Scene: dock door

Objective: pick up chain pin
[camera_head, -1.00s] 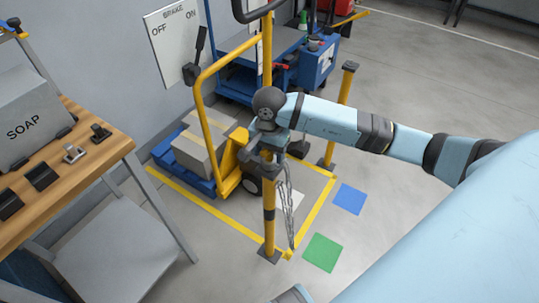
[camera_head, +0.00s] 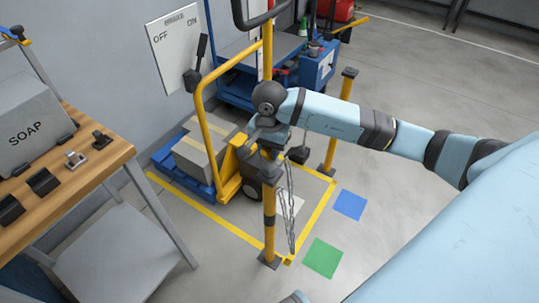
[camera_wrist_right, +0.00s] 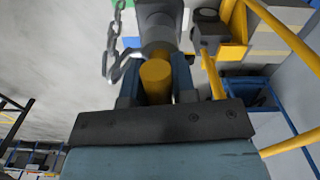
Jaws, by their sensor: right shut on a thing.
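My right gripper (camera_head: 266,150) is at the top of the near yellow post (camera_head: 269,222). In the right wrist view, its two fingers (camera_wrist_right: 156,84) are shut on a short yellow cylinder, which I take to be the chain pin (camera_wrist_right: 156,76). A grey collar-like part (camera_wrist_right: 158,25) is right behind the pin; I cannot tell whether the pin still sits in it. A grey chain (camera_head: 288,215) hangs beside the post and also shows left of the fingers in the wrist view (camera_wrist_right: 114,42). The gripper hides the pin in the head view. My left gripper is not in view.
A second yellow post (camera_head: 338,125) stands behind. A yellow pallet jack (camera_head: 232,170) with a box (camera_head: 205,152) is left of the gripper. A wooden bench (camera_head: 95,165) with a SOAP box (camera_head: 30,125) is at left. Floor on the right is mostly clear.

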